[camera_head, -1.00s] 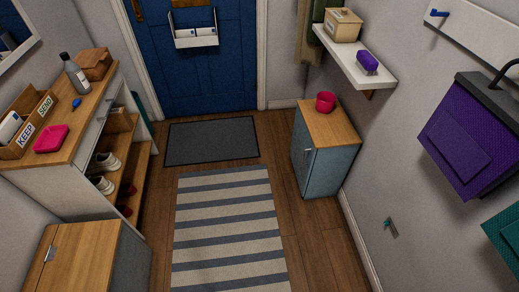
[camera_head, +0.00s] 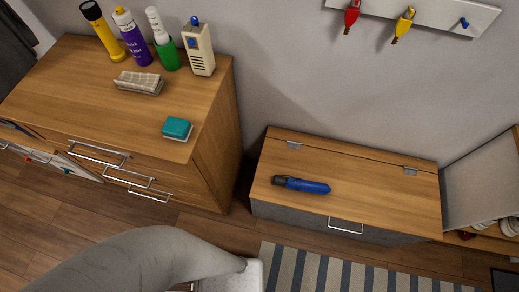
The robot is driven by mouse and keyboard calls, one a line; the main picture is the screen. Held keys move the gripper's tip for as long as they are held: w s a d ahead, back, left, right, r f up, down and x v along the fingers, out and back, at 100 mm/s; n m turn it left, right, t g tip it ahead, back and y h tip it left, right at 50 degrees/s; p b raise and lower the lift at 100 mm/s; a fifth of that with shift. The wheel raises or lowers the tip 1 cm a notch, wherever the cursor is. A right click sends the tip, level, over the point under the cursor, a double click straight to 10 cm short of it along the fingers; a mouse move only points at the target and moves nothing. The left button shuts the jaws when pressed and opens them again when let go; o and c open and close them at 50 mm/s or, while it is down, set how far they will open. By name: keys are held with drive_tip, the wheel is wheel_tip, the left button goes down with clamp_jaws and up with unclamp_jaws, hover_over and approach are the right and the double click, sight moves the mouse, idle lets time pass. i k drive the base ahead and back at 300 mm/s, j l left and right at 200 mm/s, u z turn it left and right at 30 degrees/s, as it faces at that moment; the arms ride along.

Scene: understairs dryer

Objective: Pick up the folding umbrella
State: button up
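A blue folding umbrella (camera_head: 307,185) with a dark handle at its left end lies on the wooden lid of a low chest (camera_head: 385,195). It lies near the left half of the lid, roughly lengthwise, with nothing on top of it. My arm shows as a grey curved link at the bottom left, ending in a pale part at the bottom edge, well short of the umbrella. My gripper's fingers do not show in this view.
A taller drawer cabinet (camera_head: 215,150) stands left of the chest, bearing a teal sponge (camera_head: 177,129), a brush (camera_head: 139,83), a flashlight (camera_head: 102,31), a purple spray can (camera_head: 132,37) and a walkie-talkie-like device (camera_head: 198,48). A hook rail (camera_head: 440,18) hangs above. A striped rug (camera_head: 310,272) lies in front.

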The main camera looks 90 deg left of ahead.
sight(297, 184)
drive_tip(key=k+l+u, duration=0.15)
drive_tip(key=u, duration=0.35)
drive_tip(key=k+l+u, duration=0.15)
drive_tip(key=u, duration=0.35)
drive_tip(key=k+l+u, duration=0.1)
drive_tip(key=u, duration=0.4)
drive_tip(key=k, duration=0.2)
drive_tip(key=i+l+z, duration=0.1)
drive_tip(key=i+z, duration=0.45)
drive_tip(key=i+l+u, duration=0.1)
drive_tip(key=u, duration=0.2)
drive_tip(key=i+l+u, duration=0.15)
drive_tip(key=u, duration=0.15)
drive_tip(key=i+u, duration=0.1)
drive_tip(key=u, duration=0.35)
drive_tip(key=l+u, duration=0.2)
drive_tip(key=u, duration=0.3)
drive_tip(key=i+l+u, duration=0.15)
drive_tip(key=u, duration=0.3)
